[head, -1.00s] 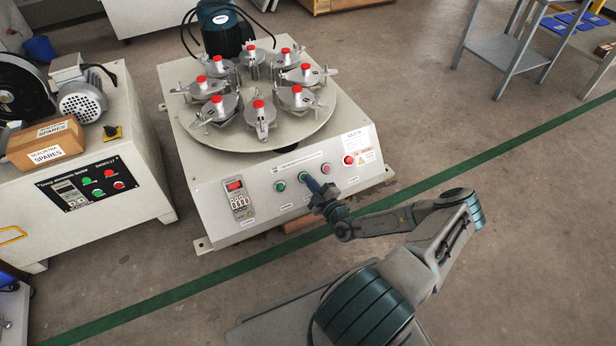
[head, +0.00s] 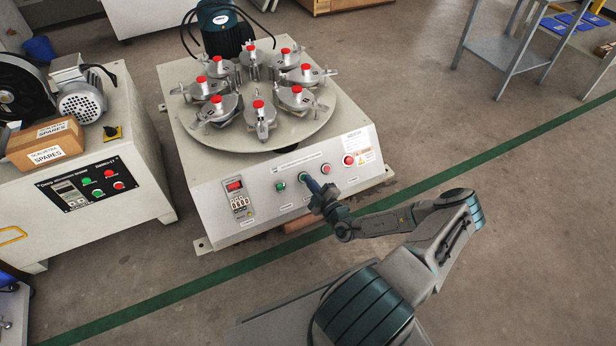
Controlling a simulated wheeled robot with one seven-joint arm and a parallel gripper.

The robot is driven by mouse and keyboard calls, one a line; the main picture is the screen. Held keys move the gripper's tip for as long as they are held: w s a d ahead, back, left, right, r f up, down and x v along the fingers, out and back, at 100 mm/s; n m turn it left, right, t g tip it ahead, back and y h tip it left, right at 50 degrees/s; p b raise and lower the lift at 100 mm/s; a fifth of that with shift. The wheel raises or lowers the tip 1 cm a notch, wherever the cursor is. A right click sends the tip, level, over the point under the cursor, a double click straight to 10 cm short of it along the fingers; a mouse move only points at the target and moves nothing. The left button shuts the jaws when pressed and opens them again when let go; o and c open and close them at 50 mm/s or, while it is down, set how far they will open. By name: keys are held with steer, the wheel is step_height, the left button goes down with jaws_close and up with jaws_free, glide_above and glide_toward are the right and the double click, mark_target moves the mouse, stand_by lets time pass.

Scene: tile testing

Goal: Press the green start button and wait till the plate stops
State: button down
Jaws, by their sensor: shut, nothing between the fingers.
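The white machine's sloped front panel (head: 270,208) carries a row of controls. A green button (head: 281,186) is in view left of my gripper. My gripper (head: 308,181) is shut and empty, its fingertips at a second control in the row, which they partly cover. I cannot tell whether they touch or press it. The round plate (head: 315,128) on top bears several metal jars (head: 258,121) with red caps. From these frames I cannot tell whether the plate is turning.
A red button (head: 326,169) and a larger red knob (head: 348,160) sit right of my gripper. A display (head: 235,186) is at the panel's left. A second machine (head: 125,215) stands at left. The floor at right is open up to a metal table (head: 500,60).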

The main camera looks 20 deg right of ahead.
steer(key=shift+w+f, duration=0.1)
steer(key=shift+f, duration=0.05)
stand_by(0.5)
steer(key=shift+w+f, duration=0.15)
steer(key=shift+w, duration=0.1)
